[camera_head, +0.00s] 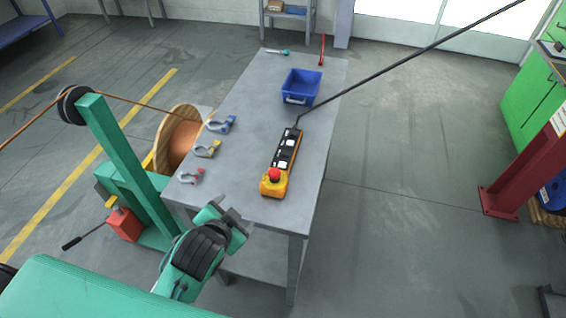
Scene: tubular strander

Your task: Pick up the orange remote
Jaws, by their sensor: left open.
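The orange remote (272,183) lies on the grey table (236,178) near its front right part. It has a red button at its near end, a black face with white buttons, and a black cable running from its far end up to the upper right. My left gripper (238,214) is open and empty at the table's front edge, to the lower left of the remote and apart from it. My right gripper is out of view.
Several clamps (207,149) sit along the table's left edge. A blue bin (300,87) stands behind the remote. A screwdriver (278,52) lies at the far end. A green post (122,152) and a wooden spool (177,138) stand left of the table.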

